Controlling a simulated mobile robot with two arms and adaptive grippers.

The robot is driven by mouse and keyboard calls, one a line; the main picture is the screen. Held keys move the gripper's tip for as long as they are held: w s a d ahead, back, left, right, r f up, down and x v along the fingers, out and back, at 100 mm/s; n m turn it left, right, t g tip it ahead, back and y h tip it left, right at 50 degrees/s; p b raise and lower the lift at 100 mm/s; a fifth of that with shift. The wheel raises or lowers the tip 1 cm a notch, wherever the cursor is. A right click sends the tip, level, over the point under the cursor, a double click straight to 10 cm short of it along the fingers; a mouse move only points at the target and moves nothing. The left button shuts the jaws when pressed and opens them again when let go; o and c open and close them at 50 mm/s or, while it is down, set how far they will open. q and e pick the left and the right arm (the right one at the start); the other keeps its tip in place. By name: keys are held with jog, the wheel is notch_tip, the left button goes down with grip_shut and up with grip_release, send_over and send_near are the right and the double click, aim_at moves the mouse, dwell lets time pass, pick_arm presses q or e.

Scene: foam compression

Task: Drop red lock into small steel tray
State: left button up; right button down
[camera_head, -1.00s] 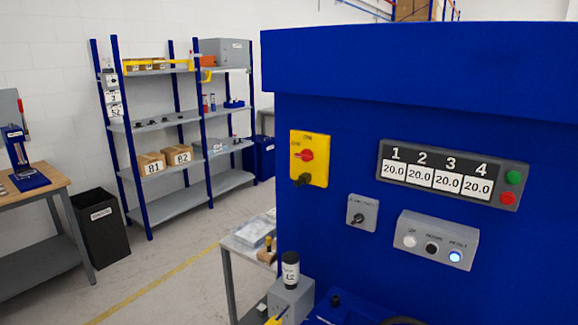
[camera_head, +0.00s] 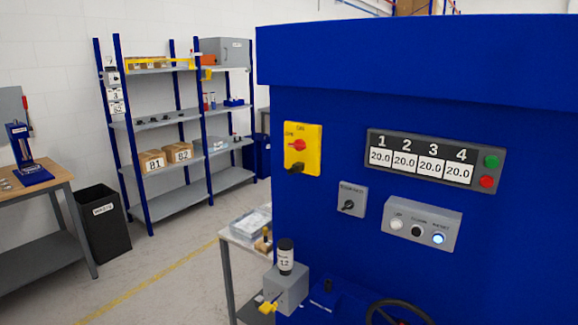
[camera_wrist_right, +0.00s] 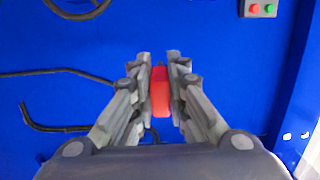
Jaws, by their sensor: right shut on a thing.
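In the right wrist view my right gripper (camera_wrist_right: 160,75) is shut on the red lock (camera_wrist_right: 160,96), which sits between its two fingers. Behind it is the blue machine front. The head view shows neither of my grippers and no lock in a gripper. I cannot make out a small steel tray for certain in either view.
A tall blue machine (camera_head: 420,60) with a control panel (camera_head: 422,158) and a yellow switch plate (camera_head: 303,149) fills the right. A grey cart (camera_head: 240,238) stands beside it. Shelves (camera_head: 160,122), a black bin (camera_head: 103,222) and a workbench (camera_head: 40,185) stand left. Floor between is clear.

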pick_arm(q)
notch_tip(320, 180, down, 6)
jog(key=s+a+b, duration=0.1)
jog(key=b, duration=0.3)
jog(key=shift+s, duration=0.4)
pick_arm(e)
jog(key=w+a+f+n+t+y, duration=0.2)
jog(key=a+f+n+y, duration=0.3)
jog(key=a+y, duration=0.3)
jog(key=a+f, duration=0.1)
jog(key=a, duration=0.3)
jog(key=shift+f+n, duration=0.25)
jog(key=shift+n, duration=0.05)
jog(key=shift+w, duration=0.1)
